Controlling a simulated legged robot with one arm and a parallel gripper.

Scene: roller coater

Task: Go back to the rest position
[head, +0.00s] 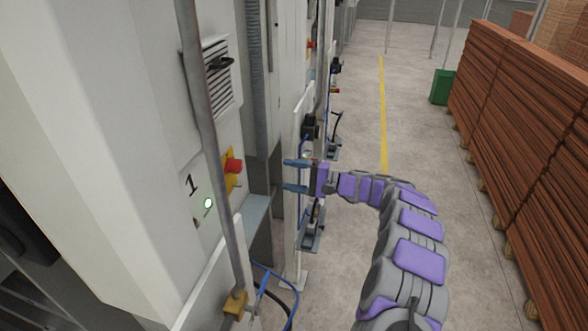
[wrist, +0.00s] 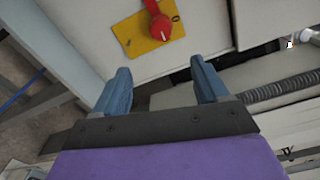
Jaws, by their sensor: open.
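My gripper (head: 286,174) is at the end of my purple and grey arm, in the middle of the head view. Its two blue fingers point left toward the white machine (head: 125,130). The fingers are apart and nothing is between them. In the wrist view my gripper (wrist: 162,85) also shows open and empty. A red knob (wrist: 160,27) on a yellow plate (wrist: 138,40) lies beyond the fingertips there, apart from them. The red knob also shows in the head view (head: 234,166), to the left of my gripper.
The machine front with a grey pipe (head: 208,130) fills the left side. A lit round button (head: 208,203) is below the number 1. Stacked brown boards (head: 520,110) stand on the right, with a green bin (head: 442,87) nearby. The floor aisle with a yellow line (head: 383,110) is clear.

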